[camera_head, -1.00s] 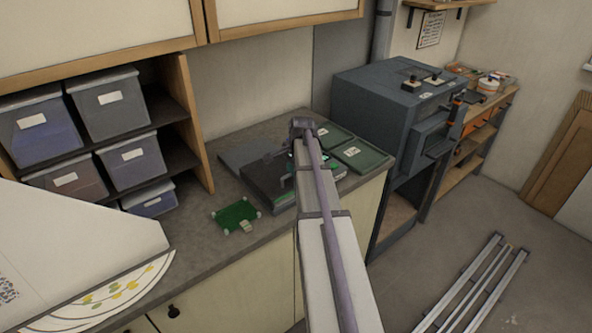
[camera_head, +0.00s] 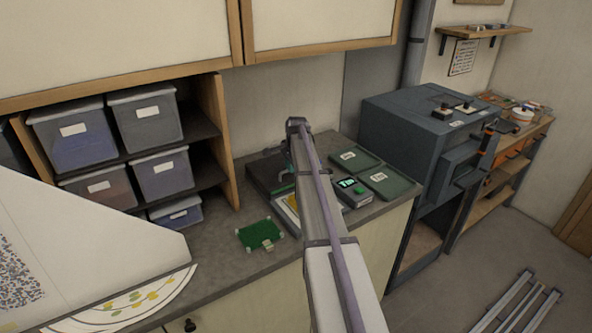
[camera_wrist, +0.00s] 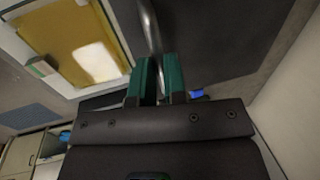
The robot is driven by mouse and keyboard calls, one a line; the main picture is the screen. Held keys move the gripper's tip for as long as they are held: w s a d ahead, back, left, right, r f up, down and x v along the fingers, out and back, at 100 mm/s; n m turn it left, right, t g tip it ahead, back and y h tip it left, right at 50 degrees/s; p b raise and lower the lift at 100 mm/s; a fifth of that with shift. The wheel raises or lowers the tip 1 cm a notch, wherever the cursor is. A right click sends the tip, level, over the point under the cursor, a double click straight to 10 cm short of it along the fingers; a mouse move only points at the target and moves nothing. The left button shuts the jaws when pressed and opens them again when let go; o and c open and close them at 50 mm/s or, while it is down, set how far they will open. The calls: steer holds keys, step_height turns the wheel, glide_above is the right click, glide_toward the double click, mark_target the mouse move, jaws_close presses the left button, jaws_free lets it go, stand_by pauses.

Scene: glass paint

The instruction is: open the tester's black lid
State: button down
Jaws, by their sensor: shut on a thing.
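The tester stands on the counter, partly hidden behind my arm. Its yellow, white-edged bed (camera_head: 287,207) is exposed, and it fills the upper left of the wrist view (camera_wrist: 65,45). The black lid (camera_head: 262,175) is raised off the bed, toward the back left. In the wrist view the lid is a broad dark panel (camera_wrist: 225,35). My gripper (camera_wrist: 159,68) has green fingers shut on the lid's curved metal handle (camera_wrist: 150,28). In the head view my gripper (camera_head: 288,163) is small and partly hidden by the arm.
A green board (camera_head: 259,234) lies at the front left of the tester. A small lit display unit (camera_head: 354,192) and two dark green trays (camera_head: 390,183) are at the right. Shelved grey bins (camera_head: 146,118) stand left, and a large grey machine (camera_head: 425,125) right.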

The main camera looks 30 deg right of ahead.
steer(key=c, duration=1.2)
jaws_free()
steer(key=shift+o, duration=0.2)
step_height(320, 180, up, 11)
steer(key=s+p, duration=0.2)
steer(key=p, duration=0.8)
steer(key=shift+f+p, duration=0.2)
steer(key=shift+p, duration=0.1)
